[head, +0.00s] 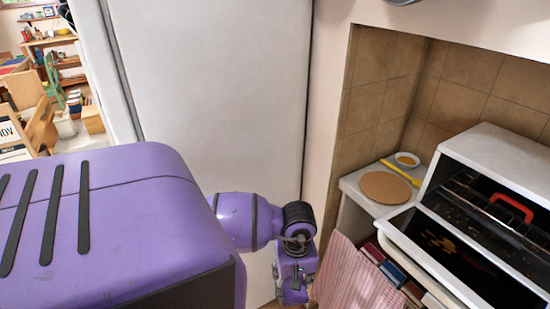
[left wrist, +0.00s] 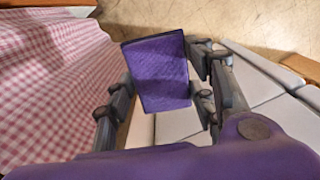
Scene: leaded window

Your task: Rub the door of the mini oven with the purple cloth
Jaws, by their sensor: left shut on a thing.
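The mini oven (head: 497,160) is a white box at the right of the head view. Its door (head: 462,262) is lowered open, a dark panel with a light frame and brownish-orange smears on its inner face. My left gripper (head: 293,290) hangs low in the middle of the head view, left of the oven and apart from its door. In the left wrist view my left gripper (left wrist: 163,85) is shut on the purple cloth (left wrist: 161,65), a folded rectangular pad between its fingers. My right gripper is not in view.
A red-handled thing (head: 512,208) sits inside the oven. A round cork mat (head: 385,188), a yellow utensil (head: 400,173) and a small bowl (head: 407,160) are on the counter beside it. A red-and-white checked cloth (head: 355,280) hangs between my gripper and the oven; it also shows in the wrist view (left wrist: 50,90).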

